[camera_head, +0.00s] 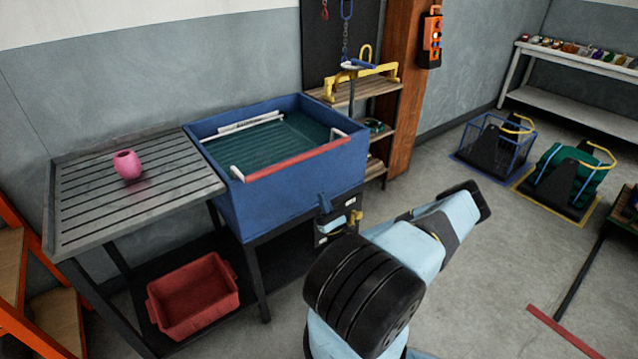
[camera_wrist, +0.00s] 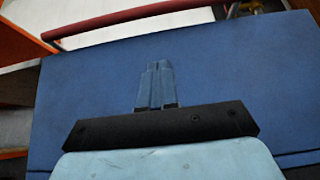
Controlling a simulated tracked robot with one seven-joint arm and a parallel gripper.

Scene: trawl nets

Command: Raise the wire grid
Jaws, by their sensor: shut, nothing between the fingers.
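A blue tank (camera_head: 232,210) stands at the centre of the head view, with a dark green, finely lined surface (camera_head: 285,140) inside it. This may be the wire grid, but I cannot tell clearly. A red bar (camera_head: 296,157) with white ends lies along the tank's near side, and a white bar (camera_head: 250,123) lies at its back. My gripper (camera_head: 322,194) is shut and empty, in front of the tank's near wall and below the red bar. In the wrist view, my gripper (camera_wrist: 157,64) shows against the blue wall, with the red bar (camera_wrist: 130,16) beyond its tips.
A slatted metal table (camera_head: 90,215) with a pink cup-like object (camera_head: 127,165) adjoins the tank on the left. A red bin (camera_head: 193,293) sits below. A yellow lifting beam (camera_head: 385,71) is behind. Wire cages (camera_head: 515,145) stand on the right floor.

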